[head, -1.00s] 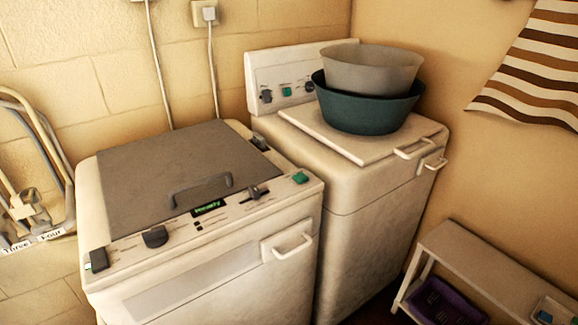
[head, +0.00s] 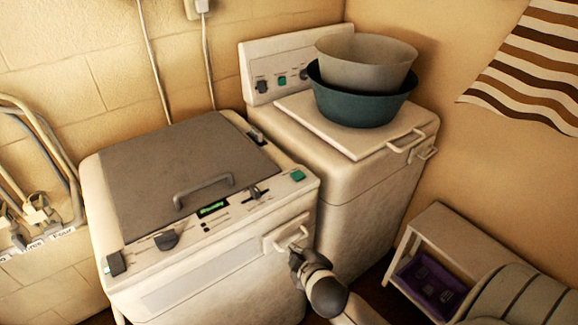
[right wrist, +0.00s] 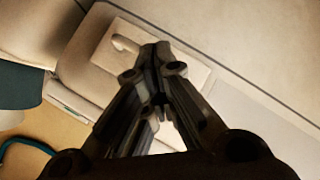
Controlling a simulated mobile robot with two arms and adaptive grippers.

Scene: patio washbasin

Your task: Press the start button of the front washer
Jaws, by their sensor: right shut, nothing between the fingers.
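The front washer (head: 140,240) is cream with a grey lid (head: 180,165) and stands at the left in the head view. Its front panel has a green button (head: 297,175) at the right end, a dark knob (head: 166,240), a small lit green display (head: 212,208) and a green-and-dark switch (head: 115,264) at the left end. I cannot read which is the start button. My right gripper (head: 297,250) is shut and empty, by the washer's front handle (head: 284,233), below the green button. Its closed fingers (right wrist: 155,52) overlap the handle plate in the right wrist view. My left gripper is not in view.
A second washer (head: 375,195) stands behind to the right, with a teal basin (head: 360,108) and a grey basin (head: 365,62) stacked on its lid. A low bench (head: 445,235) with a purple crate (head: 428,280) is at the right. A striped cloth (head: 530,65) hangs on the wall.

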